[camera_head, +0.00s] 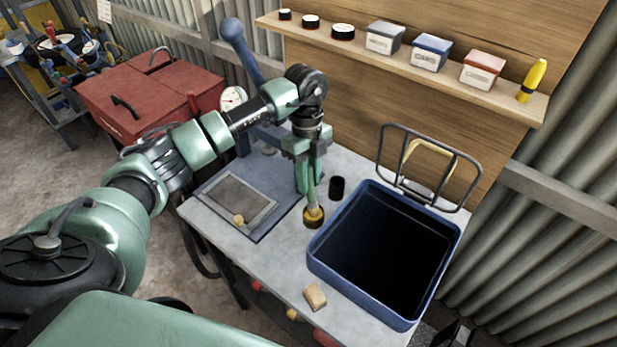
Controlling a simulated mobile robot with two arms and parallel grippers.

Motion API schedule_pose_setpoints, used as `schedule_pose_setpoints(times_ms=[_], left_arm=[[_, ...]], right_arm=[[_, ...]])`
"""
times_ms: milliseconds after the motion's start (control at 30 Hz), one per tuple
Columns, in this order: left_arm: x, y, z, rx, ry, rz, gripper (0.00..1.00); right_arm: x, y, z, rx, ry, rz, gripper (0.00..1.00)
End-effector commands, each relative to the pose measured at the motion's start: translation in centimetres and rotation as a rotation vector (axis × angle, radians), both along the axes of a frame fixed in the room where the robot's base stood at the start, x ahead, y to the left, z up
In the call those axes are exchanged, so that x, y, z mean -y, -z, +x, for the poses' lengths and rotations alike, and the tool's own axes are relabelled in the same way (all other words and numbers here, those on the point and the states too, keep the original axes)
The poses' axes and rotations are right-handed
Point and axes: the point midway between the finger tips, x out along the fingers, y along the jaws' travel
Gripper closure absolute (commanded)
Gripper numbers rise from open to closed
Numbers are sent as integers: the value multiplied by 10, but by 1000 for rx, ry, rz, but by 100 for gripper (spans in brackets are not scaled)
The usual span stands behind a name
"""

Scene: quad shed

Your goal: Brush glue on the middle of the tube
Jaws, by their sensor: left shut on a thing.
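My left gripper (308,183) points down over the grey workbench and is shut on a slim greenish upright handle, seemingly the brush (312,200). Its lower end meets a small dark pot with a yellow top (313,217), seemingly the glue pot; whether the bristles are inside it I cannot tell. To the left, a flat dark grey rectangular piece (243,196) lies on a blue-grey plate (266,229); I cannot tell whether it is the tube. A small yellow knob-like piece (238,219) sits at its front edge. My right gripper is not in clear view.
A deep blue bin (316,258) fills the bench's right side, with a wire rack (470,185) behind it. A black cup (337,187) stands near the pot. A tan block (315,296) lies in front. A blue lever (240,45) rises behind my arm; a shelf (520,105) holds boxes.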

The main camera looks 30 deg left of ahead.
Motion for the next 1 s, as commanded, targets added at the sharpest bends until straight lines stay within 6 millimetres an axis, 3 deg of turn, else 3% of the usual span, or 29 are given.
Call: schedule_pose_setpoints(times_ms=[367,1000], left_arm=[[0,-2,-1,-4,1,1,100],[0,-54,0,-1,1,1,100]], right_arm=[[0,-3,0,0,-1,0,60],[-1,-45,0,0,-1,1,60]])
